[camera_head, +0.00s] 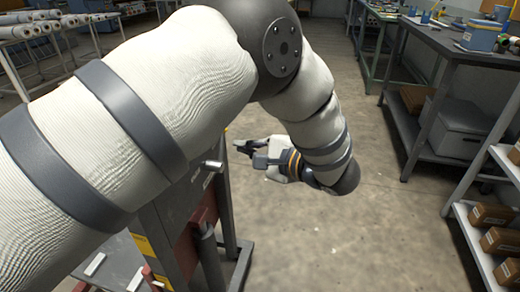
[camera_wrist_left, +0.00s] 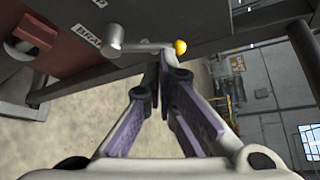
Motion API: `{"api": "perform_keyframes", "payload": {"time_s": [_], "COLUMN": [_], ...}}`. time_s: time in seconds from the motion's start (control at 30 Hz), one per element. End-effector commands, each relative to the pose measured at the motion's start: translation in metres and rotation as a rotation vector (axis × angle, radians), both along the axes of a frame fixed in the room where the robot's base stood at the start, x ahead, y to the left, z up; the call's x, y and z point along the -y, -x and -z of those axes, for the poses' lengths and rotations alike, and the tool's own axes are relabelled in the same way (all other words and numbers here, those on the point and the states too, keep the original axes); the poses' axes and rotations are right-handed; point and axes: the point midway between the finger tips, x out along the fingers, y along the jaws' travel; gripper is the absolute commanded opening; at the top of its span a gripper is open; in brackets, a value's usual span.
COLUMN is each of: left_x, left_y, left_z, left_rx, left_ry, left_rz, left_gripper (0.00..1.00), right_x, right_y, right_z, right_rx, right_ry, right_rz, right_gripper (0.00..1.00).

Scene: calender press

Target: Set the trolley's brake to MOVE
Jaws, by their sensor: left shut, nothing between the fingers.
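The trolley (camera_head: 172,222) is a dark grey frame with red parts and a yellow label, at the lower left of the head view, partly hidden by my left arm. In the left wrist view, its brake lever (camera_wrist_left: 146,46) runs right from a round metal boss to a yellow knob (camera_wrist_left: 180,47). A partly readable BRAKE label (camera_wrist_left: 88,35) sits left of the boss. My left gripper (camera_head: 248,150) is shut and empty, beside the trolley. Its fingertips (camera_wrist_left: 161,65) are close to the lever, just left of the knob; I cannot tell whether they touch. My right gripper is out of view.
A grey workbench (camera_head: 452,45) and a shelf with boxes (camera_head: 492,214) stand on the right. A rack of rolls (camera_head: 25,31) is at the upper left. The concrete floor (camera_head: 330,235) right of the trolley is clear.

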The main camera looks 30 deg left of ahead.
Motion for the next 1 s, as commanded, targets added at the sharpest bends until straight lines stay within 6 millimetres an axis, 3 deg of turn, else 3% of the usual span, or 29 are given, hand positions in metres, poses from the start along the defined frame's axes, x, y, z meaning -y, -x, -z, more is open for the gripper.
{"api": "perform_keyframes", "payload": {"time_s": [0.13, 0.33, 0.77, 1.0], "left_x": [-0.028, -0.051, -0.055, -0.058], "left_y": [-0.008, -0.015, -0.018, -0.029], "left_z": [0.007, 0.014, 0.016, 0.022], "left_rx": [0.002, 0.002, 0.002, 0.000], "left_ry": [0.000, 0.000, 0.001, 0.000], "left_rz": [-0.002, -0.001, -0.001, -0.001], "left_gripper": [0.00, 0.00, 0.00, 0.00], "right_x": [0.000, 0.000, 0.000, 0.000], "right_y": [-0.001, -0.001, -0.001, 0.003], "right_z": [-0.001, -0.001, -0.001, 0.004], "right_rx": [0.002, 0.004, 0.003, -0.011], "right_ry": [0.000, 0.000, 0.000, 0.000], "right_rz": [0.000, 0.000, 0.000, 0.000], "right_gripper": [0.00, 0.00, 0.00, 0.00]}}
